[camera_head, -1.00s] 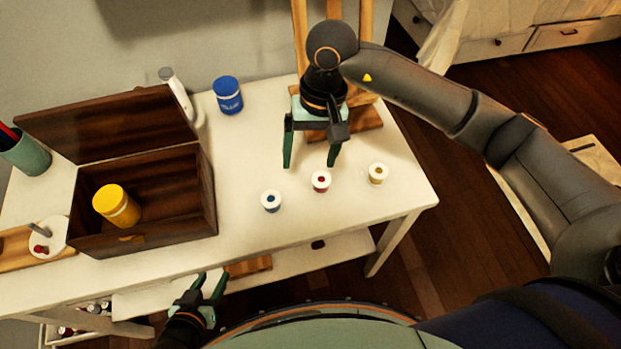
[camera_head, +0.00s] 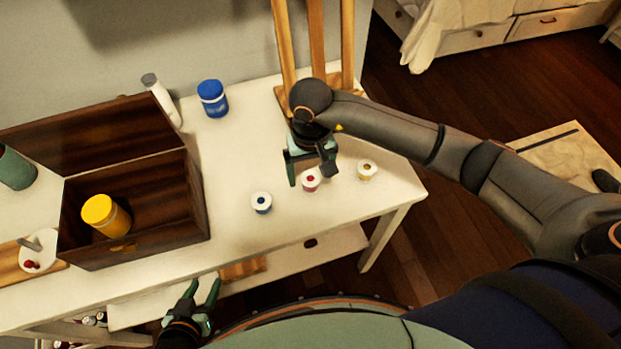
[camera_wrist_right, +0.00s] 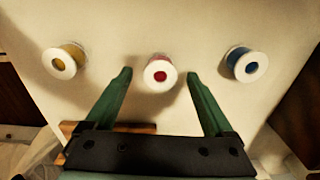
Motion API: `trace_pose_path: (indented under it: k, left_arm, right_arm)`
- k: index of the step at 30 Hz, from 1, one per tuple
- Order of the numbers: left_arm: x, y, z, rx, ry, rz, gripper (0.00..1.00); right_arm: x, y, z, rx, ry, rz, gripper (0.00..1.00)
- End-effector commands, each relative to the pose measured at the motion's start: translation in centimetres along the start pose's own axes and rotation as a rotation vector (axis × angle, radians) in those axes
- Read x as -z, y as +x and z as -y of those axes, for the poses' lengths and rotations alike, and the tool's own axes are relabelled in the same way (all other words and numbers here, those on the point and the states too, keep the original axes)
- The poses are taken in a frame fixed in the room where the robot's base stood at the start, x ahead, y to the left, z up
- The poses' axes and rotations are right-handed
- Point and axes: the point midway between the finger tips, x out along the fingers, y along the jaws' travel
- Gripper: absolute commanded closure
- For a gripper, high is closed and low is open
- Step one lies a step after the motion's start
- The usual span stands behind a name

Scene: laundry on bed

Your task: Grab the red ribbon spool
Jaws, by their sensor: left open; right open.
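The red ribbon spool (camera_head: 310,181) is a small white-flanged spool with a red core. It stands on the white table between a blue spool (camera_head: 261,202) and a yellow spool (camera_head: 367,170). My right gripper (camera_head: 311,180) is open right at the red spool, pointing down. In the right wrist view the red spool (camera_wrist_right: 160,73) shows between the tips of the open fingers (camera_wrist_right: 158,74), with a gap on each side. My left gripper (camera_head: 206,290) is open and empty, low in front of the table edge.
An open dark wooden box (camera_head: 150,240) holding a yellow jar (camera_head: 105,215) stands on the left of the table (camera_head: 235,160). A blue jar (camera_head: 212,98) and a white bottle (camera_head: 161,98) stand behind. A wooden easel (camera_head: 317,40) rises behind my right gripper.

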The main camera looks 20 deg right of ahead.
Motion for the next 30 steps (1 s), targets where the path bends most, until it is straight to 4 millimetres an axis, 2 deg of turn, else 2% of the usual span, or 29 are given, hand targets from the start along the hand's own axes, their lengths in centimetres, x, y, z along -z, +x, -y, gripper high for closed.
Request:
trace_pose_path:
  k: [5,13,30]
  left_arm:
    - [-0.3,0.0,0.3,0.007,0.000,0.006,0.50]
    - [-0.4,0.0,0.3,0.007,0.000,0.008,0.50]
    - [0.4,0.0,0.0,0.000,0.001,-0.006,0.50]
  right_arm:
    - [-0.1,2.0,0.1,0.001,0.000,0.001,0.12]
    - [0.0,2.2,0.1,0.001,-0.001,-0.001,0.12]
    - [0.0,2.2,0.0,0.001,-0.001,-0.001,0.77]
